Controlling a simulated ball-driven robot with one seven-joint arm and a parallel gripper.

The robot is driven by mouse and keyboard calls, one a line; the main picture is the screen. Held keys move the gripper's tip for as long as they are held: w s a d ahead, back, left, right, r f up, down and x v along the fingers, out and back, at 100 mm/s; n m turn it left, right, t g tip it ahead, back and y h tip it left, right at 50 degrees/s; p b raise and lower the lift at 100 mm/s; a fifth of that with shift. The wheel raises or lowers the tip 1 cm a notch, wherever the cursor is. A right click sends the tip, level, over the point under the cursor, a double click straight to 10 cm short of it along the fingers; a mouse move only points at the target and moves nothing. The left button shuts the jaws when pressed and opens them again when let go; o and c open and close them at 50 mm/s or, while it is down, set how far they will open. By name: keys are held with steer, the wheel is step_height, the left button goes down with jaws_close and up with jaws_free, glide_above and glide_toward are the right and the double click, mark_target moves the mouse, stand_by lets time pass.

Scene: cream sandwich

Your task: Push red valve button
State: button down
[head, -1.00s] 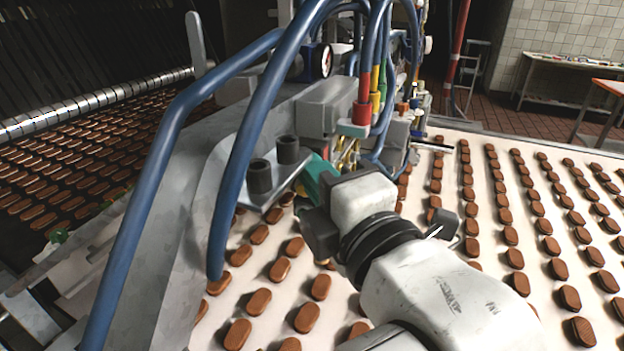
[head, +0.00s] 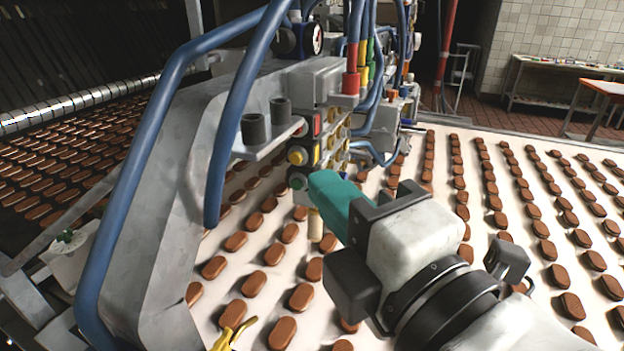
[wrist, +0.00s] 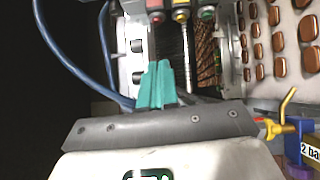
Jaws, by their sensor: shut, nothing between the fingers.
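The red valve button (wrist: 157,17) shows at the top of the wrist view, left of a yellow button (wrist: 181,15) and a green button (wrist: 206,14). In the head view the valve block stands in the middle, with the red valve (head: 317,124) at the top, the yellow button (head: 297,156) below it and the green button (head: 297,182) lowest. My gripper (head: 318,182) has teal fingers, shut and empty, close to the right of the green button and below the red one. In the wrist view the fingertips (wrist: 158,64) stay apart from the buttons.
Blue hoses (head: 240,110) arch over the grey machine frame (head: 165,190) on the left. A bracket with two dark cylinders (head: 268,122) juts out beside the buttons. A white conveyor (head: 400,285) with rows of brown biscuits runs below.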

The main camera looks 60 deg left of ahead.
steer(key=shift+d, duration=1.05)
